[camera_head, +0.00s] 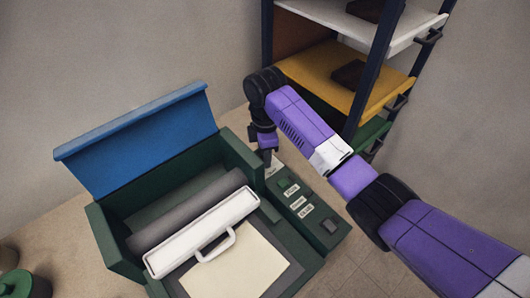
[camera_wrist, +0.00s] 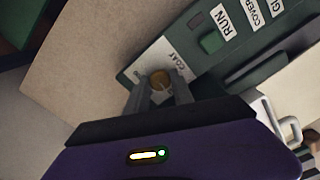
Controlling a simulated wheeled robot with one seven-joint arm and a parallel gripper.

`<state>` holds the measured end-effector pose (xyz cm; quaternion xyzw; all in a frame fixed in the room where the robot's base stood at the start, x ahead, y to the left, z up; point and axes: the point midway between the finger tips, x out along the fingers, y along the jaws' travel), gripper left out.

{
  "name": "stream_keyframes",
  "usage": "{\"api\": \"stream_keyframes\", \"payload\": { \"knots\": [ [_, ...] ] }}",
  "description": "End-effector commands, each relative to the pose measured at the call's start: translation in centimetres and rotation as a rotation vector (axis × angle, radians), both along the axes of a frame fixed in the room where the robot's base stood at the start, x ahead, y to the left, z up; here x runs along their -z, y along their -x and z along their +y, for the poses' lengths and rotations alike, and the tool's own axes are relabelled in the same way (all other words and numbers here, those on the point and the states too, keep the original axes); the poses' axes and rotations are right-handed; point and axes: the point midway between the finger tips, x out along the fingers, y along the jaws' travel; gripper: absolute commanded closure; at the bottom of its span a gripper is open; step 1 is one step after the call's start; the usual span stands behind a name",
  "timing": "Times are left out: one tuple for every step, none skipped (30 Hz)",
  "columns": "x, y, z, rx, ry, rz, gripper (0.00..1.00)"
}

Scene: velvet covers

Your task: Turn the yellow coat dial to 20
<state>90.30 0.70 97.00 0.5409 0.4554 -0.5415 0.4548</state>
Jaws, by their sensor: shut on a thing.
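The yellow coat dial (camera_wrist: 160,79) is a small round knob on a pale plate marked COAT (camera_wrist: 178,62) at the end of the machine's control panel. My gripper (camera_wrist: 160,92) points down at the dial, with one finger on each side of it, and is shut on it. In the head view my gripper (camera_head: 267,157) is at the far end of the green control panel (camera_head: 325,238) and hides the dial. The dial's numbers and pointer are too small to read.
The green machine (camera_head: 118,240) has a raised blue lid (camera_head: 140,142), a grey roller (camera_head: 190,208) and a white bar with a handle (camera_head: 205,232). Labelled buttons, including RUN (camera_wrist: 221,18), lie along the panel near my gripper. A shelf rack (camera_head: 368,80) stands behind my arm.

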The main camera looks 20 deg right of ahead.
Motion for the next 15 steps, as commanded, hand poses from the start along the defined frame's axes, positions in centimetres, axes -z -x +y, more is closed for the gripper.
{"api": "stream_keyframes", "payload": {
  "knots": [
    [-0.16, -0.03, -0.04, 0.007, 0.0, -0.001, 1.0],
    [-0.15, -0.03, -0.05, 0.01, 0.0, -0.001, 1.0],
    [-0.14, -0.03, -0.05, 0.014, 0.001, -0.001, 1.0],
    [-0.13, -0.04, -0.06, 0.015, 0.001, -0.001, 1.0],
    [-0.13, -0.04, -0.06, 0.017, 0.001, -0.001, 1.0],
    [-0.12, -0.05, -0.06, 0.017, 0.001, -0.002, 1.0],
    [-0.12, -0.05, -0.06, 0.017, 0.001, -0.002, 1.0],
    [-0.12, -0.05, -0.07, 0.017, 0.001, -0.002, 1.0],
    [-0.12, -0.05, -0.06, 0.017, 0.001, -0.002, 1.0],
    [-0.12, -0.05, -0.06, 0.017, 0.001, -0.002, 1.0],
    [-0.12, -0.05, -0.06, 0.017, 0.001, -0.002, 1.0],
    [-0.13, -0.06, -0.06, 0.017, 0.001, -0.002, 1.0],
    [-0.13, -0.06, -0.06, 0.016, 0.001, -0.002, 1.0],
    [-0.13, -0.06, -0.06, 0.016, 0.001, -0.002, 1.0],
    [-0.13, -0.06, -0.06, 0.016, 0.001, -0.002, 0.66]
  ]
}}
